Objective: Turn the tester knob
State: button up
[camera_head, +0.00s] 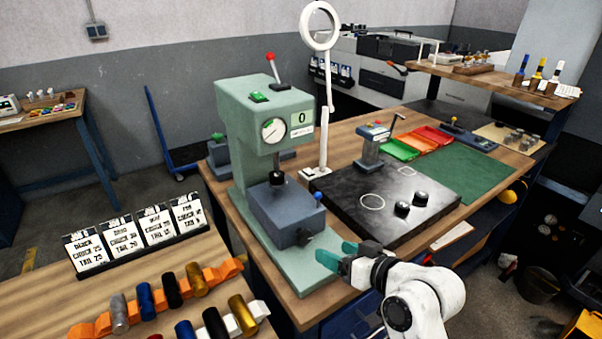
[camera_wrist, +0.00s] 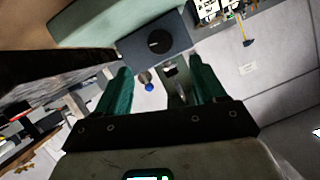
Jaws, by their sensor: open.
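The tester (camera_head: 237,130) is a tall green machine with a round dial gauge on its head and a grey-blue block (camera_head: 285,212) below. A black knob (camera_head: 305,236) sits on the block's front face. In the wrist view the dark round knob (camera_wrist: 159,40) shows on the grey block, ahead of the fingers. A blue ball-tipped lever (camera_head: 318,195) is at the block's right side; it also shows in the wrist view (camera_wrist: 149,86). My gripper (camera_head: 338,254), with green fingers, is open and empty, lower right of the knob and apart from it.
A black plate (camera_head: 385,215) with two round dark pieces lies right of the tester. A white stand with a ring (camera_head: 318,28) rises behind it. Job cards (camera_head: 138,238) and racks of coloured cylinders (camera_head: 170,292) stand on the front-left bench.

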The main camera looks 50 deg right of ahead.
aim_at(307, 237)
dwell(0.4)
jog(key=shift+n+h, duration=0.3)
jog(key=shift+n, duration=0.1)
jog(key=x, duration=1)
jog(key=shift+w+a+r+p, duration=0.1)
jog(key=shift+w+r+p, duration=0.1)
jog(key=shift+w+p, duration=0.1)
